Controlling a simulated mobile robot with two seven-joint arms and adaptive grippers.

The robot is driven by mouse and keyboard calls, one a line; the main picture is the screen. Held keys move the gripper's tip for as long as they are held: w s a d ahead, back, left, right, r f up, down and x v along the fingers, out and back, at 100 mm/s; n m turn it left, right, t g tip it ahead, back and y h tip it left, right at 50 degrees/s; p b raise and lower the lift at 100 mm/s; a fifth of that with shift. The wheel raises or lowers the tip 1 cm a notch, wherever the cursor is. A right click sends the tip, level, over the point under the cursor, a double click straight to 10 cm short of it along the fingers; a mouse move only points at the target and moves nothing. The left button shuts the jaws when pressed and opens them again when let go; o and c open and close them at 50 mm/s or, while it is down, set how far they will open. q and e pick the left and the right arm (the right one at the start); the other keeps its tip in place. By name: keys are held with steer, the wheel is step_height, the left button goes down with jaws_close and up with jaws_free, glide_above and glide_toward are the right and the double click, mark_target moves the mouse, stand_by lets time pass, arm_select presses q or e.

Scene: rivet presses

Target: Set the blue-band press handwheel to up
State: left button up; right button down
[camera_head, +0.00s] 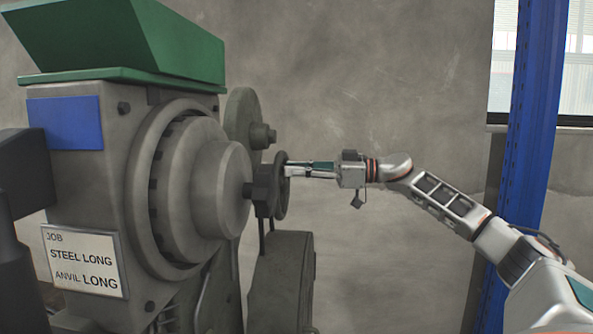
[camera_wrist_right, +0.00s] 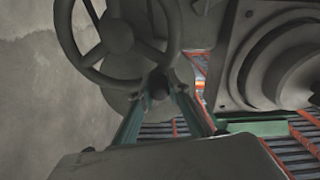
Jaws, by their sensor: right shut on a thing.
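The press (camera_head: 110,185) with the blue band (camera_head: 65,123) fills the left of the head view. Its grey handwheel (camera_head: 281,190) sticks out on its right side, seen nearly edge-on. In the wrist view the handwheel (camera_wrist_right: 118,38) shows its spokes and hub from closer. My right gripper (camera_head: 288,170) reaches in from the right to the wheel's rim. In the wrist view the right gripper (camera_wrist_right: 160,90) has its fingers closed around a dark round knob at the lower rim. The wheel's setting is not readable. My left gripper is not in view.
A job card (camera_head: 84,262) on the press reads "STEEL LONG, ANVIL LONG". A green cover (camera_head: 120,40) tops the press. A blue post (camera_head: 535,130) stands at the right beside a window. The space between wheel and post is clear apart from my right arm.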

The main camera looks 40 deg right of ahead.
steer(key=shift+d+r, duration=0.1)
steer(key=c, duration=1.9)
jaws_free()
steer(key=shift+s, duration=0.1)
steer(key=v, duration=1.1)
steer(key=shift+s+d, duration=0.3)
